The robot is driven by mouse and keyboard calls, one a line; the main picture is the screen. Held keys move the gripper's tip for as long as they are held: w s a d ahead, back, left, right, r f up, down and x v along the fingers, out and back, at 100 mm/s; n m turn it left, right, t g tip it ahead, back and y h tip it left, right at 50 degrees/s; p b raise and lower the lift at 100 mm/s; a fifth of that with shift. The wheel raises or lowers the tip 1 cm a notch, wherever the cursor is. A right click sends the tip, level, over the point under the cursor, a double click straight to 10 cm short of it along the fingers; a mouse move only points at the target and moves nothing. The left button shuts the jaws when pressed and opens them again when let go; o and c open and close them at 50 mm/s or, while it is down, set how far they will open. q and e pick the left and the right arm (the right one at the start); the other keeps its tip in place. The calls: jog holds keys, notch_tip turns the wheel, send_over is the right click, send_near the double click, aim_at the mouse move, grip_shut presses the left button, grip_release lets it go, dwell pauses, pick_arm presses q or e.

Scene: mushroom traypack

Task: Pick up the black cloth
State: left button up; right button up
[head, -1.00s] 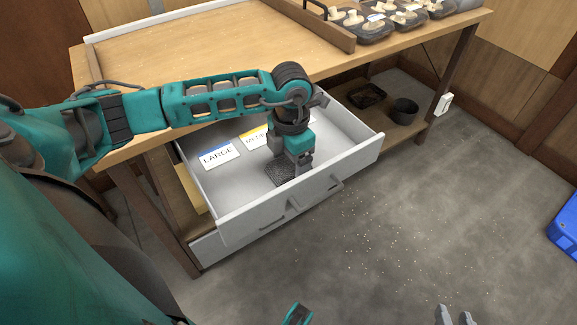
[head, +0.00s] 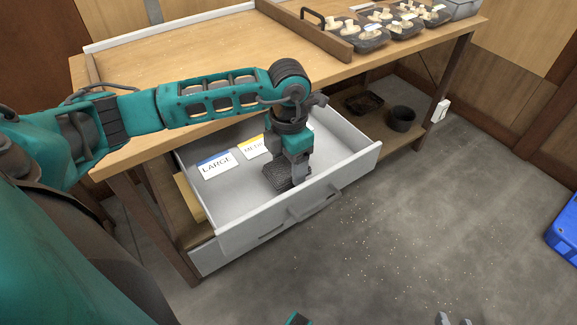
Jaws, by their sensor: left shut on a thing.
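The black cloth (head: 277,178) is a dark, textured piece inside the open white drawer (head: 236,233), near its front wall. My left gripper (head: 299,180) points down into the drawer and is shut on the cloth's right part. Its fingers hide that part, and I cannot tell whether the cloth is clear of the drawer floor. My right gripper (head: 453,320) shows only as grey fingertips at the bottom edge, apart from each other over the floor and far from the cloth.
Cards marked LARGE (head: 216,165) and MEDIUM (head: 254,147) lie in the drawer. The wooden table (head: 190,60) above carries several mushroom trays (head: 365,38). A dark pot (head: 401,118) stands on the lower shelf. A blue crate (head: 564,235) is at the right edge. White specks litter the floor.

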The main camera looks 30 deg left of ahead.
aim_at(289, 163)
pick_arm(q)
notch_tip(289, 163, up, 18)
jog(key=p, duration=0.3)
jog(key=shift+f, duration=0.25)
